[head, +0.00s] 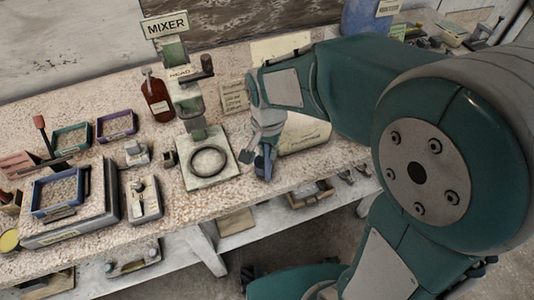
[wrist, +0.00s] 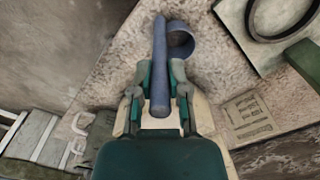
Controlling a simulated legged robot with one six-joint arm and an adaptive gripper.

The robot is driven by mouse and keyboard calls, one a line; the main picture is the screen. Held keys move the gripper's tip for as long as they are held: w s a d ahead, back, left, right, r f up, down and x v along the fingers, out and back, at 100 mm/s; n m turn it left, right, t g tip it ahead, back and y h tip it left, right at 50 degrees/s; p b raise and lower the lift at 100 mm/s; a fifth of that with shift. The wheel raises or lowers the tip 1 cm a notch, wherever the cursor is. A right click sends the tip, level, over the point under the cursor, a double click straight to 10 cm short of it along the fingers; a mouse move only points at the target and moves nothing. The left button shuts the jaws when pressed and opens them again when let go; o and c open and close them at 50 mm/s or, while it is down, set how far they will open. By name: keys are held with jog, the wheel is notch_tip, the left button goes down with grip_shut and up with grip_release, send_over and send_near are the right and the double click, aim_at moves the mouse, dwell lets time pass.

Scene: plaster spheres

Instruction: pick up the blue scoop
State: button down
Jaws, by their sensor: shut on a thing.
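The blue scoop (wrist: 159,62) has a long straight handle and a round cup (wrist: 181,40) at its far end. In the wrist view my gripper (wrist: 160,92) is shut on the handle, with a finger on each side of it. In the head view the scoop (head: 263,163) hangs below my gripper (head: 266,140), close to the front edge of the speckled worktop, right of the mixer's base. My fingers partly hide it there. I cannot tell whether the scoop touches the worktop.
The green mixer (head: 186,95) stands on a pale base with a dark ring (head: 208,146), just left of the gripper. Framed trays (head: 115,113) and a boxy unit (head: 75,228) fill the left. A lower shelf (head: 237,221) runs beneath.

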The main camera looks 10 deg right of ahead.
notch_tip(320, 180, up, 3)
jog(key=shift+f, duration=0.2)
jog(key=s+a+r, duration=0.5)
jog(key=s+r, duration=0.4)
jog(key=s, duration=0.4)
jog(key=shift+r, duration=0.3)
jog(key=shift+a, duration=0.1)
